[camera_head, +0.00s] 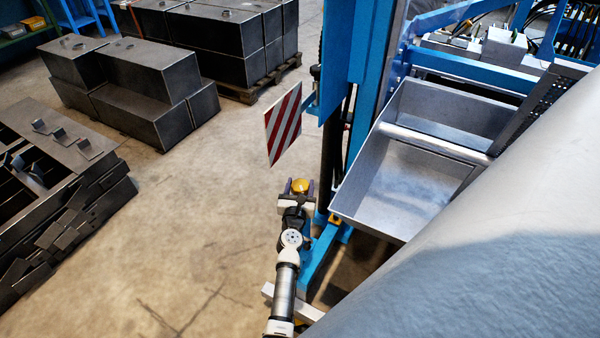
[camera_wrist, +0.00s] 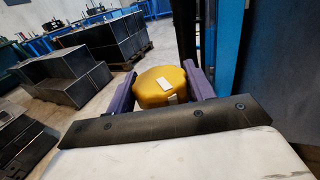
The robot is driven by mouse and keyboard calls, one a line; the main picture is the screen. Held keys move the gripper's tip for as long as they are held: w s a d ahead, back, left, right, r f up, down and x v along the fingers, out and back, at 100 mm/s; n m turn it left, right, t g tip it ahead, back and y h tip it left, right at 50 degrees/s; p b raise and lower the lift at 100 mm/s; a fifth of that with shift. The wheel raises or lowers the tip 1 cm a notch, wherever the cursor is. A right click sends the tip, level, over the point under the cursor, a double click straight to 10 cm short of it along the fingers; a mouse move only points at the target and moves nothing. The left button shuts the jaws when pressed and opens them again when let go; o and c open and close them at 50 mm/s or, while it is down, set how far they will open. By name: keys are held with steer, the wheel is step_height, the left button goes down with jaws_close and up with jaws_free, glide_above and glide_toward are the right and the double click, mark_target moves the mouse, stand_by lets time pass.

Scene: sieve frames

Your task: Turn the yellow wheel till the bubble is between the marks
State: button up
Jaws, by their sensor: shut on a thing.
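The yellow wheel (camera_wrist: 160,84) is a lobed knob with a white mark on its top and another on its near side. It fills the space between the two purple fingers of my gripper (camera_wrist: 161,92), which is shut on it. In the head view the yellow wheel (camera_head: 300,185) is small, and my gripper (camera_head: 299,187) holds it beside the foot of the blue column. I see no bubble and no marks of a level in either view.
A red-and-white striped plate (camera_head: 284,122) stands out from the blue column (camera_head: 345,80) above my gripper. A grey metal trough (camera_head: 410,190) is on the right. Dark metal boxes (camera_head: 130,75) and stacked dark parts (camera_head: 60,190) stand left. The floor between is clear.

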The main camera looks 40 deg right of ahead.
steer(key=shift+n+t+y, duration=0.3)
steer(key=shift+y, duration=0.1)
steer(key=shift+n+t+y+p, duration=0.7)
steer(key=shift+y+p, duration=0.05)
steer(key=shift+y, duration=0.05)
steer(key=shift+d+r+n+t+y, duration=0.1)
steer(key=shift+n+t+y, duration=0.35)
steer(key=shift+y, duration=0.25)
steer(key=shift+n+t+y+p, duration=0.35)
steer(key=shift+n+t+y, duration=0.3)
steer(key=shift+n+y, duration=0.6)
steer(key=shift+y, duration=0.45)
steer(key=o, duration=0.9)
steer(key=shift+o, duration=0.2)
steer(key=shift+h, duration=0.3)
